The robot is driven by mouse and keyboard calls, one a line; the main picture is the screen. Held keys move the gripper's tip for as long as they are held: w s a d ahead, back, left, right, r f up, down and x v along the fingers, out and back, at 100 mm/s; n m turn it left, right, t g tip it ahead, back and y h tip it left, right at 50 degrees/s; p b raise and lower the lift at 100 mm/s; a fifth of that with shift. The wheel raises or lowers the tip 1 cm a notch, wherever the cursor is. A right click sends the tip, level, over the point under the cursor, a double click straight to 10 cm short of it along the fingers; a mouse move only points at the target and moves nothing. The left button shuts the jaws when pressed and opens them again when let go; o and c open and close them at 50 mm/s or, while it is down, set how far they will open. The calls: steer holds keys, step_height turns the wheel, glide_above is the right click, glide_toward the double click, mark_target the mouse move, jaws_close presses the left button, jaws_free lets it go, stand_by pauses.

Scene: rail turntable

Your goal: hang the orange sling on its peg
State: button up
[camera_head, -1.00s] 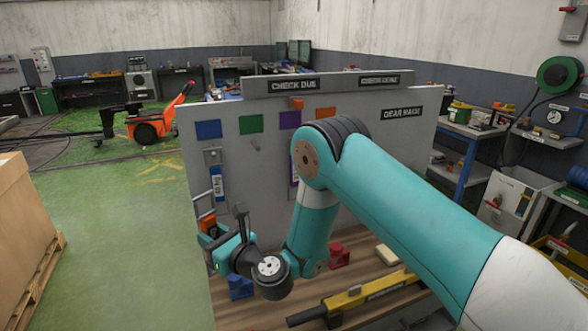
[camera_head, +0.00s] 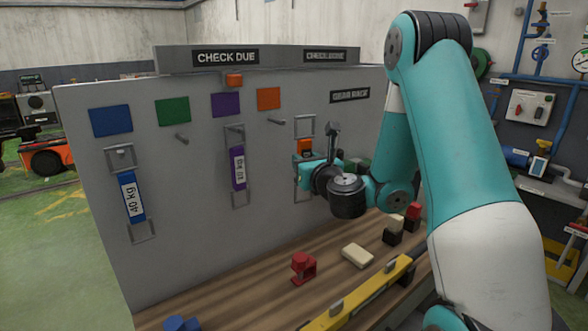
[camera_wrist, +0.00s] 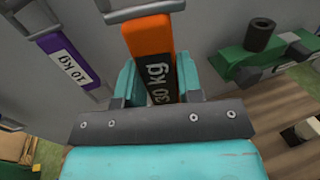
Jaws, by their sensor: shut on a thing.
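My gripper (camera_head: 306,159) is shut on the orange sling (camera_head: 304,146), in front of the grey board. In the wrist view the sling (camera_wrist: 147,42), marked 30 kg, stands between the teal fingers (camera_wrist: 157,78). Its upper metal loop (camera_head: 305,125) is above the gripper; part of the lower loop shows below. The peg (camera_head: 277,121) under the orange square (camera_head: 268,98) is bare. The sling's upper loop is to the right of this peg in the head view, apart from it in the picture. The depth between loop and peg is unclear.
The blue sling (camera_head: 132,196) and purple sling (camera_head: 239,170) hang on the board (camera_head: 200,240). The peg (camera_head: 182,138) under the green square is bare. A red block (camera_head: 303,268), cream block (camera_head: 357,255) and yellow level (camera_head: 360,295) lie on the bench below.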

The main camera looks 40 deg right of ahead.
steer(key=shift+d+r, duration=0.1)
steer(key=shift+d, duration=0.05)
steer(key=shift+w+p, duration=0.2)
steer(key=shift+p, duration=0.15)
steer(key=shift+w+a+f+p, duration=0.2)
steer(key=shift+w+p, duration=1.45)
steer(key=shift+p, duration=0.75)
steer(key=shift+w+a+f+p, duration=0.1)
steer(key=shift+w+f+p, duration=0.15)
steer(key=shift+w+p, duration=1.8)
steer(key=shift+w+a+f+p, duration=0.2)
steer(key=shift+w+p, duration=1)
steer(key=shift+p, duration=1.6)
steer(key=shift+w+f, duration=0.15)
steer(key=shift+f, duration=0.1)
steer(key=shift+f, duration=0.1)
